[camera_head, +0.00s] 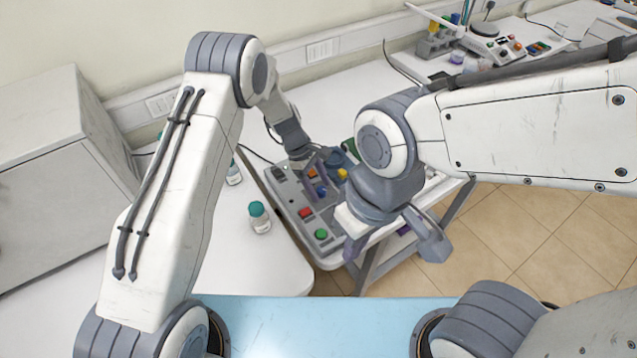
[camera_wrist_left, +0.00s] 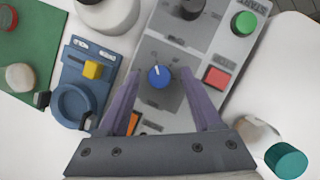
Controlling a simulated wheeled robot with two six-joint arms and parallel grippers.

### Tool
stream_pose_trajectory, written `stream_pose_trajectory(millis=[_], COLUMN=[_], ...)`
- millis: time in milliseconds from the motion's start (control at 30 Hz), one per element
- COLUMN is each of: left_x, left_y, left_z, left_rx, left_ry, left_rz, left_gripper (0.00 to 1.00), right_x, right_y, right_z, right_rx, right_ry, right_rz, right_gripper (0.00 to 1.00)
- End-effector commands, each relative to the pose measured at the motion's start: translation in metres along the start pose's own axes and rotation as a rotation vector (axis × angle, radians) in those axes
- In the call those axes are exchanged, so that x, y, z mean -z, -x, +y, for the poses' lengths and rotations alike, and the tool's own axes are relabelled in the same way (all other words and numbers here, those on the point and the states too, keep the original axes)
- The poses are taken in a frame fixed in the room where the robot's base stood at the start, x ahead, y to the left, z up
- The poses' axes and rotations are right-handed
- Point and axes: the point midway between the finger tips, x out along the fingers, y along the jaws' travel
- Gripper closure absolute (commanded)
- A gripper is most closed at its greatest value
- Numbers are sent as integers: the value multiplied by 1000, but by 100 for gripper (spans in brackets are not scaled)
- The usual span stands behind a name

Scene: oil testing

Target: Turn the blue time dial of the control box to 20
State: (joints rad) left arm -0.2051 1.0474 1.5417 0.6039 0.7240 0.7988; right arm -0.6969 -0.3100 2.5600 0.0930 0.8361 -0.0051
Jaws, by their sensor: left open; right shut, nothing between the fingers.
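The grey control box (camera_head: 284,187) lies on the white table, with a red button (camera_head: 305,212) and a green button (camera_head: 321,234) toward its near end. In the left wrist view, the blue time dial (camera_wrist_left: 159,77) shows a short white pointer mark near its top edge. My left gripper (camera_wrist_left: 160,73) is open above the box, one purple finger on each side of the dial. I see a gap on both sides; the height above the panel is unclear. The dial's scale numbers are too small to read. My right gripper (camera_head: 434,246) is shut and empty, right of the box.
A teal-capped bottle (camera_head: 259,217) stands left of the box, with another (camera_head: 233,173) farther back. A blue device (camera_wrist_left: 72,103) with a yellow button (camera_wrist_left: 92,69) sits beside the box. A large grey cabinet (camera_head: 60,160) fills the left. Tiled floor shows at right.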

Motion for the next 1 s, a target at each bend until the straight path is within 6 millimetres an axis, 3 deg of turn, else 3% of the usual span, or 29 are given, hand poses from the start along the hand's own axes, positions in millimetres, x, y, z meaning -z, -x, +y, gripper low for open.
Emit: stream_pose_trajectory(millis=[233, 400, 733, 1000], left_x=[0, 0, 0, 1], left_y=[-1, -1, -1, -3], left_z=[0, 0, 0, 2], left_rx=[-1, 0, 10, 64], left_ry=[-1, -1, -26, -160], left_rz=[0, 0, -2, -8], left_gripper=[34, 99, 100, 100], right_x=[0, 0, 0, -1], right_y=[0, 0, -3, -17], right_z=[0, 0, 0, 1], right_rx=[0, 0, 0, 0], right_ry=[0, 0, -1, -3], right_rz=[0, 0, 0, 0], right_gripper=[100, 100, 100, 100])
